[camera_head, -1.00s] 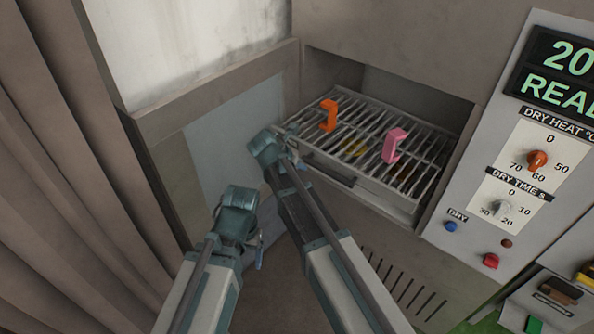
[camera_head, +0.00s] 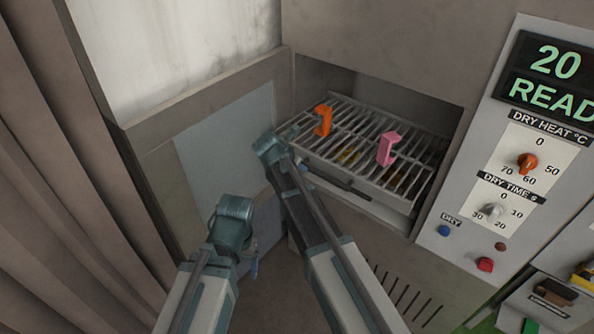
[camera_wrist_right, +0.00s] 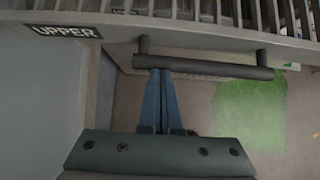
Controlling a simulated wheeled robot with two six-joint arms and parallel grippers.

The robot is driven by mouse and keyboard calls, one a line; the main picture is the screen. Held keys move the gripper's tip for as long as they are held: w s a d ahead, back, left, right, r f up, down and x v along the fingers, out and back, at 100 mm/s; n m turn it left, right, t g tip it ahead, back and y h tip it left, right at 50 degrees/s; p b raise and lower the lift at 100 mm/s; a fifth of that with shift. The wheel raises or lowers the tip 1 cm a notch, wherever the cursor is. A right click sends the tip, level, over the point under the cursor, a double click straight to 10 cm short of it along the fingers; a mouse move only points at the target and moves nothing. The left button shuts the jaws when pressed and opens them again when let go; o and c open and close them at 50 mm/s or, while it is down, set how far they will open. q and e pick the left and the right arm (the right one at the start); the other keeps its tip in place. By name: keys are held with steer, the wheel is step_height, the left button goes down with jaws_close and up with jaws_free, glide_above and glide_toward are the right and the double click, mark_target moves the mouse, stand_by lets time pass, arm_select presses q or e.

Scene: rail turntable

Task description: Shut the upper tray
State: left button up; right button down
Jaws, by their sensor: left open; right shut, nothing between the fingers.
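The upper tray (camera_head: 408,204) is a metal drawer with a slatted rack, standing partly out of the cabinet opening. An orange piece (camera_head: 323,121) and a pink piece (camera_head: 387,148) rest on its rack. Its dark bar handle (camera_head: 345,186) is on the front; it also shows in the right wrist view (camera_wrist_right: 225,70), near an "UPPER" label (camera_wrist_right: 62,31). My right gripper (camera_wrist_right: 160,72) is shut and empty, with its fingertips right at the handle bar; I cannot tell whether they touch. My left gripper (camera_head: 254,264) is open, low and left of the tray, mostly hidden by its wrist.
A control panel (camera_head: 460,185) with dials and buttons stands right of the opening. A cabinet wall (camera_head: 225,140) closes in the left side, with a brown curtain (camera_head: 60,200) farther left. Vent slots (camera_head: 405,300) lie below the tray.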

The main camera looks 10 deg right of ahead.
mark_target(343, 135)
steer(key=w+d, duration=0.5)
steer(key=d, duration=0.1)
steer(key=w+d, duration=0.5)
steer(key=d, duration=0.1)
steer(key=w+d, duration=0.5)
steer(key=d, duration=0.1)
steer(key=shift+w, duration=0.3)
steer(key=shift+w+d, duration=0.25)
steer(key=shift+d, duration=0.15)
steer(key=shift+r, duration=0.1)
steer(key=shift+s+a, duration=0.25)
steer(key=shift+s+a+r+p, duration=0.2)
steer(key=shift+s+a+p, duration=0.05)
steer(key=shift+s+a, duration=0.3)
steer(key=shift+s+a+r+p, duration=0.15)
steer(key=shift+s+a+p, duration=0.1)
steer(key=shift+s+a, duration=0.2)
steer(key=p+v, duration=0.6)
steer(key=v, duration=0.3)
steer(key=shift+a+p, duration=0.15)
steer(key=shift+p, duration=0.25)
steer(key=shift+s+a+r+p, duration=0.35)
steer(key=shift+a+r+p, duration=0.05)
steer(key=shift+p, duration=0.05)
